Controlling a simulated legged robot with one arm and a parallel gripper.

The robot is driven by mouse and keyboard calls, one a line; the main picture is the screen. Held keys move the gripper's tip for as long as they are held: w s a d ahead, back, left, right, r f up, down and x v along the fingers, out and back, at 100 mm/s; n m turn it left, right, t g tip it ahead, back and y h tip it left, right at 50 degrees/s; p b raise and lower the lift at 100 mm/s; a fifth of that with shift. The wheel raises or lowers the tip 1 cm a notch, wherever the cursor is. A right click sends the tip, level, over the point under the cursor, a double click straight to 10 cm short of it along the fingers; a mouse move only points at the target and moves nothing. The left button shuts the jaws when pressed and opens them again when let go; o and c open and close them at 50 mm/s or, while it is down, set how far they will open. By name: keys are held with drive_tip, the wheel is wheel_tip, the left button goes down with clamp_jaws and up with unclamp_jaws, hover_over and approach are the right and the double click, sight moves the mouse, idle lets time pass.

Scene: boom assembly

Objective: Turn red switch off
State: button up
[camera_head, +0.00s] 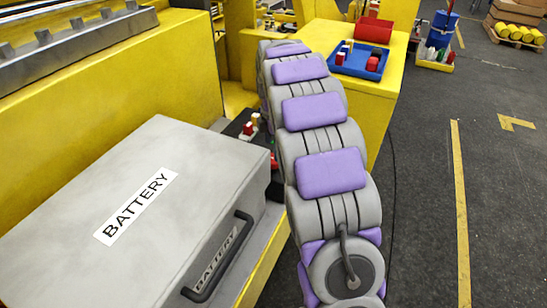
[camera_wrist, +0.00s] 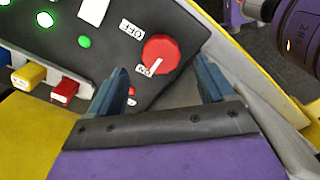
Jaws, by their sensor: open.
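The red switch (camera_wrist: 160,54) is a round red knob on a dark panel in the wrist view. Its white mark points down-left toward the "ON" label (camera_wrist: 144,71). The "OFF" label (camera_wrist: 131,28) is to its upper left. My gripper (camera_wrist: 162,82) is open, its two blue-grey fingers apart, with the knob beyond and between their tips in the picture. I cannot tell whether a finger touches the panel. In the head view my arm hides most of the panel and my gripper.
A grey battery box (camera_head: 85,190) with a handle stands left of my arm. A yellow block (camera_wrist: 28,75) and a red block (camera_wrist: 64,90) sit on the panel. A blue tray (camera_head: 358,62) rests on the yellow surface behind. The dark floor at right has free room.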

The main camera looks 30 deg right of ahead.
sight(273, 162)
wheel_tip(273, 162, down, 5)
drive_tip(key=shift+a+f, duration=0.15)
drive_tip(key=shift+c, duration=0.3)
drive_tip(key=c, duration=1)
